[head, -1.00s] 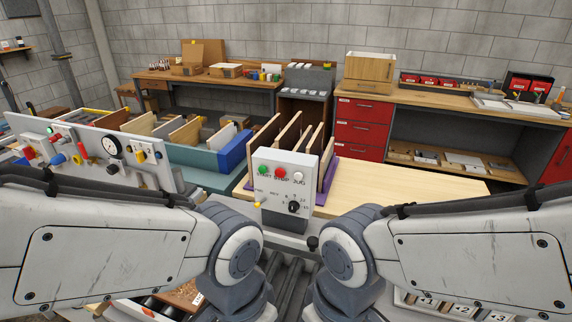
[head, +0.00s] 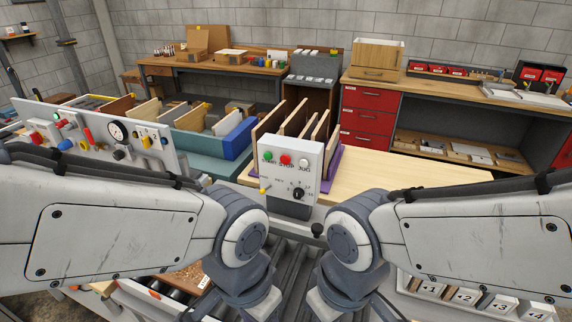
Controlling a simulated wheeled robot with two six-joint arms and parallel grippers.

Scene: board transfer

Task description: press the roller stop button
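The control box (head: 292,174) is a light grey panel standing in the middle of the head view, at the near edge of the wooden table. Its top row has a green START button (head: 267,156), a red STOP button (head: 286,159) and a white JOG button (head: 304,162). Below them are a yellow-tipped toggle (head: 264,190) and a black rotary knob (head: 298,193). My two arms come in from left and right below the box. Neither gripper shows; both are out of the frame. Nothing touches the buttons.
Rollers (head: 286,262) lie below the box between my arms. A second panel (head: 95,137) with a gauge and several buttons stands at the left. Upright boards (head: 292,118) stand in a purple rack behind the box. The wooden tabletop (head: 410,178) at right is bare.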

